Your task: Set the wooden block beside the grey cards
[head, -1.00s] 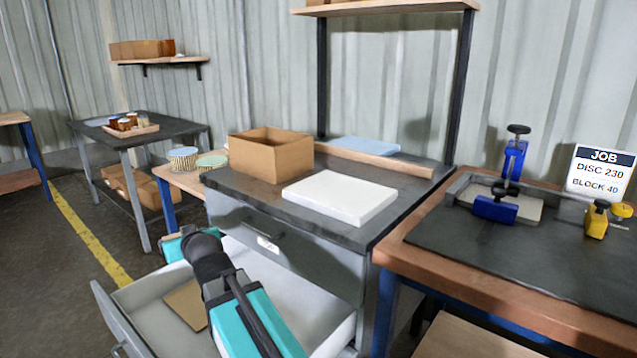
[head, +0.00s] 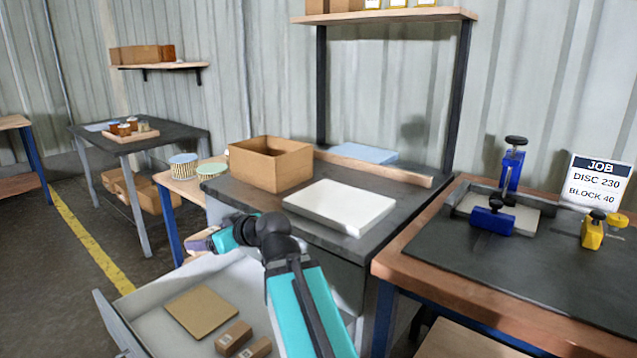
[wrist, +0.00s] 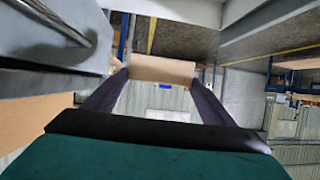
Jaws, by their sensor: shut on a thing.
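My gripper (wrist: 160,74) is shut on a tan wooden block (wrist: 163,69), held crosswise between the two dark fingertips in the wrist view. In the head view my gripper (head: 196,246) is above the open drawer, near the left front of the grey workbench. I cannot pick out any grey cards in either view.
The open drawer (head: 112,318) holds a flat tan sheet (head: 201,311) and small brown boxes (head: 233,338). On the workbench (head: 240,194) stand an open cardboard box (head: 271,166) and a white slab (head: 339,206). Blue clamps (head: 493,220) stand on the right bench.

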